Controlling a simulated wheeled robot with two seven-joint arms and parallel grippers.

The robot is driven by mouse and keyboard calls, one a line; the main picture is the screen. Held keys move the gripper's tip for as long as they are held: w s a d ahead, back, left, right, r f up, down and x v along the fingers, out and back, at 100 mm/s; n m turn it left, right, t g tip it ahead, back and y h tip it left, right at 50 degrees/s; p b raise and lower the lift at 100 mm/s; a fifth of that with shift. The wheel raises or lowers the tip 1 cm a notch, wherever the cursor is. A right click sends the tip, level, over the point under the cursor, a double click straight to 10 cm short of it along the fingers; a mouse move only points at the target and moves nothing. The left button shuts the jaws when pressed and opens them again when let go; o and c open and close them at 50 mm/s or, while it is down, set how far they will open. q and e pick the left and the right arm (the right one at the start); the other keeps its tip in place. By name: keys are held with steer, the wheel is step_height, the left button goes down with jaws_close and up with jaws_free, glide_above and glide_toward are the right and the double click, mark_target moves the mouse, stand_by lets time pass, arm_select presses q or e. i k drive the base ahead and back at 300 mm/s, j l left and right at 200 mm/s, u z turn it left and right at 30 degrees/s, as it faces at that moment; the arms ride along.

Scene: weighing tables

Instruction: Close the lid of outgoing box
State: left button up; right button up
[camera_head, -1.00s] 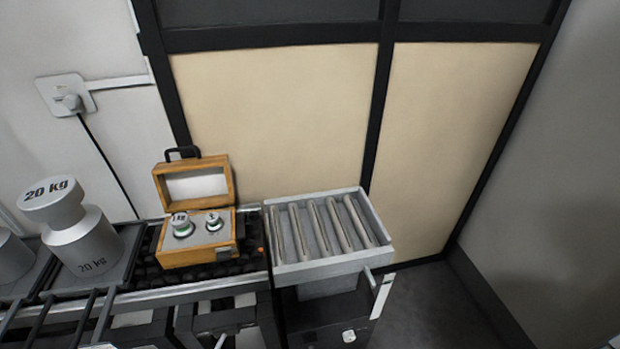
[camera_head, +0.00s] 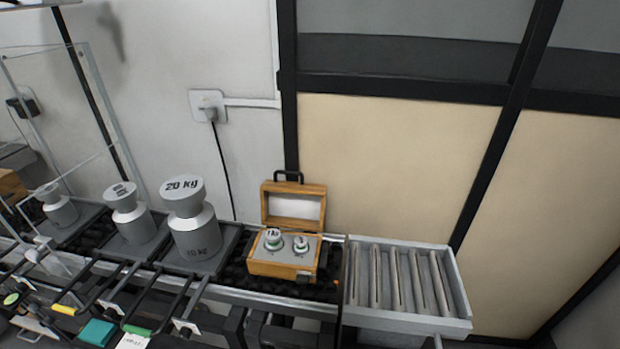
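The outgoing box appears to be the wooden box (camera_head: 282,268) on the dark conveyor bed, just left of the grey roller tray. Its lid (camera_head: 293,204) stands open, tilted up at the back, with a pale lining and a black handle on top. Two small metal weights sit in the grey insert: one at the left (camera_head: 273,239) and one at the right (camera_head: 300,244). A latch shows on the box's front right. Neither of my grippers is in view.
Large grey weights, one marked 20 kg (camera_head: 192,222), stand left of the box. The roller tray (camera_head: 405,325) on the right is empty. Rails and frames run along the front. A clear panel (camera_head: 65,100) stands at far left.

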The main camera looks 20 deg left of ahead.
mark_target(301, 205)
steer(key=k+j+z, duration=0.25)
steer(key=z, duration=0.2)
steer(key=k+j+z, duration=0.3)
steer(key=z, duration=0.15)
